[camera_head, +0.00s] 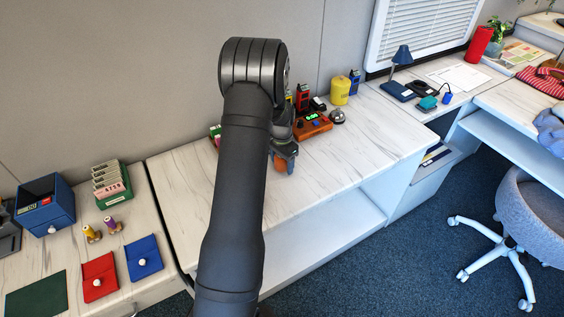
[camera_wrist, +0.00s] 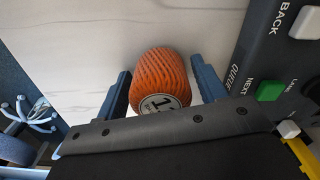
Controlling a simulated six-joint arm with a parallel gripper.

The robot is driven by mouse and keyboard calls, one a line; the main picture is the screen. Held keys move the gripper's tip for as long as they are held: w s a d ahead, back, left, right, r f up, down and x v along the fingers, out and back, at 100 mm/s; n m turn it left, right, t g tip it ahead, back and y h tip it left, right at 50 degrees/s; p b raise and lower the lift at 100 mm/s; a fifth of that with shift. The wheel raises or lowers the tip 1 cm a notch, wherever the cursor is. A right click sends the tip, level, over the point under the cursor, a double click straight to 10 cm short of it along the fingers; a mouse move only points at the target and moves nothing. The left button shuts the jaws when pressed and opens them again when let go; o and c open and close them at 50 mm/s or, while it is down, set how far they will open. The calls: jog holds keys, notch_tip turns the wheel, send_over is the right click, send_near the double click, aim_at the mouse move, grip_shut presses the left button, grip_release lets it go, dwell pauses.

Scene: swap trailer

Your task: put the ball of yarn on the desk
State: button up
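The ball of yarn (camera_wrist: 160,75) is orange, with a round numbered label facing the wrist camera. It also shows in the head view (camera_head: 281,164), low at the tip of my arm over the middle marble-topped counter (camera_head: 350,145). My gripper (camera_wrist: 163,80) has one blue finger on each side of the ball, both very close to it. I cannot tell whether they press on it or whether the ball touches the counter. To the right is the desk surface with a blue lamp (camera_head: 401,58).
An orange button box (camera_head: 313,125), a bell (camera_head: 337,116) and a yellow canister (camera_head: 340,90) stand just beyond my gripper. A dark button panel (camera_wrist: 275,75) is close to the right finger. The counter's front right is clear. A chair (camera_head: 535,215) stands at right.

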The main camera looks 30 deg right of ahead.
jog(key=c, duration=0.8)
jog(key=shift+r, duration=0.1)
jog(key=shift+r, duration=0.25)
notch_tip(320, 180, up, 4)
jog(key=shift+s+d+f, duration=0.1)
jog(key=shift+s, duration=0.05)
jog(key=s+d+r, duration=0.4)
jog(key=s+r, duration=0.2)
jog(key=s, duration=0.5)
jog(key=w+a+r+n, duration=0.2)
jog(key=w+a+n, duration=0.1)
jog(key=w+a, duration=0.6)
jog(key=w+a+r+n, duration=0.2)
jog(key=w+a+n, duration=0.1)
jog(key=w+a, duration=0.55)
jog(key=w+a+r+n, duration=0.1)
jog(key=a+n, duration=0.2)
jog(key=a, duration=0.9)
jog(key=w+a+r+n, duration=0.2)
jog(key=a+n, duration=0.1)
jog(key=a, duration=0.9)
jog(key=shift+w+a, duration=0.15)
jog(key=shift+a, duration=0.25)
